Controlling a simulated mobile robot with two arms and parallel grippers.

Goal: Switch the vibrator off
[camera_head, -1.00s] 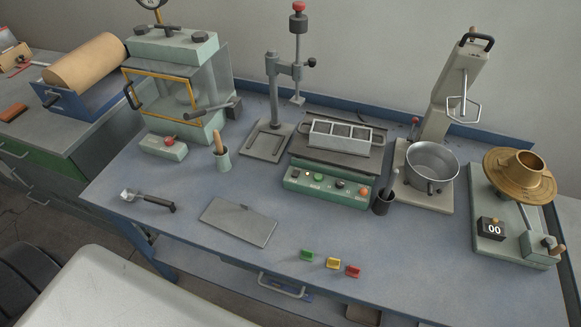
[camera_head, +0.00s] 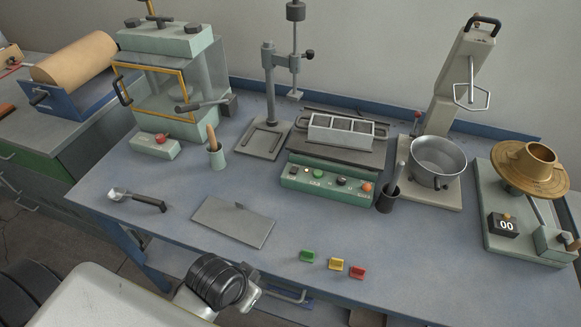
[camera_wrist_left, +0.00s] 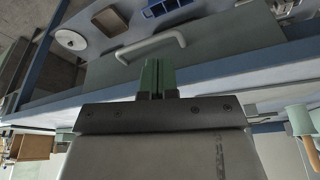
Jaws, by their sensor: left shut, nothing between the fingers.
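The vibrator is most likely the green-fronted unit (camera_head: 326,190) in the middle of the bench, with a metal three-cell mould (camera_head: 341,133) on its dark top plate. Its front panel carries a small lit lamp (camera_head: 306,171), a green button (camera_head: 318,174), a dark knob (camera_head: 341,182) and an orange-red button (camera_head: 366,187). My left arm shows at the bottom of the head view, in front of the bench edge. In the left wrist view my left gripper (camera_wrist_left: 158,66) has its greenish fingers together, with nothing between them, near a pale bar handle (camera_wrist_left: 150,46). My right gripper is out of view.
A dark cup with a tool (camera_head: 388,200) stands close to the panel's right end. A flat grey plate (camera_head: 233,221), a scoop (camera_head: 138,200) and green, yellow and red clips (camera_head: 335,265) lie towards the front. A steel pot (camera_head: 437,160) stands right of the vibrator.

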